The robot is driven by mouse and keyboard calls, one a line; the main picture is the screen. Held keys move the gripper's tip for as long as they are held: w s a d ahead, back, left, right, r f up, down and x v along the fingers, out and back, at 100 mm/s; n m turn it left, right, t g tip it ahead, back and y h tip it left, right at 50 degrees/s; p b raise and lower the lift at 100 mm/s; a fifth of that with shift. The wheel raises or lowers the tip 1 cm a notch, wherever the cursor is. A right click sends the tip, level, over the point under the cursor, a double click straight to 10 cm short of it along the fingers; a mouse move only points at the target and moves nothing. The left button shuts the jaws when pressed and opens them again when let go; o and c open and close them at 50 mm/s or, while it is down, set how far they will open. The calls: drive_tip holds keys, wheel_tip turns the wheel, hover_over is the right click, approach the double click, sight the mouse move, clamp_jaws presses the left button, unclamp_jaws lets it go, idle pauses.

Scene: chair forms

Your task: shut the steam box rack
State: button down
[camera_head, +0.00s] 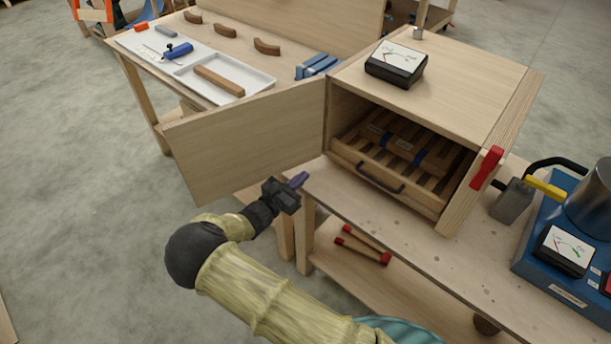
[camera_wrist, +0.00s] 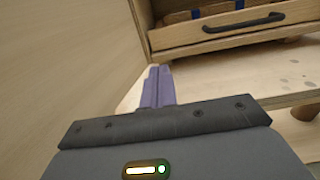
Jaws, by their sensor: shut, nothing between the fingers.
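The steam box (camera_head: 450,85) is a pale wooden cabinet on a bench, with its door (camera_head: 250,140) swung wide open to the left. Its slatted rack (camera_head: 388,188) has a front board with a black handle (camera_head: 380,179) and sits pulled partly out of the opening. Wooden strips with blue bands lie on the slats. In the wrist view the rack front (camera_wrist: 240,38) and handle (camera_wrist: 244,22) are at the upper right. My gripper (camera_head: 300,179) is shut and empty, left of the rack and near the door. Its purple fingers (camera_wrist: 157,85) are apart from the handle.
A gauge (camera_head: 396,63) sits on top of the box. A red latch (camera_head: 487,167) is on its right edge. A blue steamer unit (camera_head: 565,250) stands at the right. Another table (camera_head: 190,85) with trays and curved pieces is behind the door. The bench top (camera_head: 410,225) before the rack is clear.

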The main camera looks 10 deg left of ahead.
drive_tip(key=d+m+g, duration=0.2)
drive_tip(key=d, duration=0.2)
drive_tip(key=d+m+g+h, duration=0.1)
drive_tip(key=d+m+g, duration=0.2)
drive_tip(key=d, duration=0.1)
drive_tip(key=s+d+r+m+g+h, duration=0.1)
drive_tip(key=d+m+g, duration=0.1)
drive_tip(key=d, duration=0.3)
drive_tip(key=s+d+r+m+g+y, duration=0.1)
drive_tip(key=s+d+m+g+y, duration=0.1)
drive_tip(key=s+d+m+g, duration=0.55)
drive_tip(key=s+d+r+m+t+y, duration=0.1)
drive_tip(key=s+d+r+m+y, duration=0.7)
drive_tip(key=s+r+m, duration=0.4)
drive_tip(key=m, duration=0.3)
drive_tip(key=shift+s+d+m+y, duration=0.3)
drive_tip(key=shift+d+m+y, duration=0.05)
drive_tip(key=shift+d+y, duration=0.05)
drive_tip(key=shift+w+a, duration=0.1)
